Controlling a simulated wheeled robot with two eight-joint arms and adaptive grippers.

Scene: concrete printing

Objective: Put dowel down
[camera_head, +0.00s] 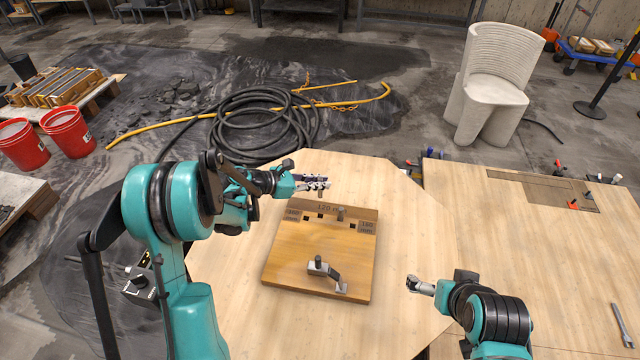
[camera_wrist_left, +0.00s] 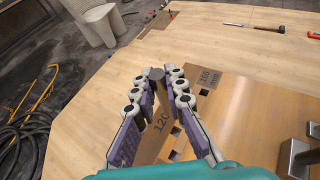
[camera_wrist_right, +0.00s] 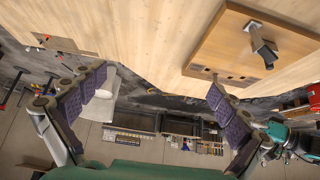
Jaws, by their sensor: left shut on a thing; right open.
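A bent metal piece with a dark knob (camera_head: 326,272) sits nearer the board's middle. My right gripper (camera_head: 412,283) is open and empty, right of the board; its fingers (camera_wrist_right: 157,82) are spread.
The wooden table (camera_head: 395,205) is clear around the board. A second wooden surface (camera_head: 470,190) on the right carries small tools and a wrench (camera_head: 623,325). A pale chair (camera_head: 492,85), coiled black hose (camera_head: 265,125) and red buckets (camera_head: 68,133) stand or lie beyond.

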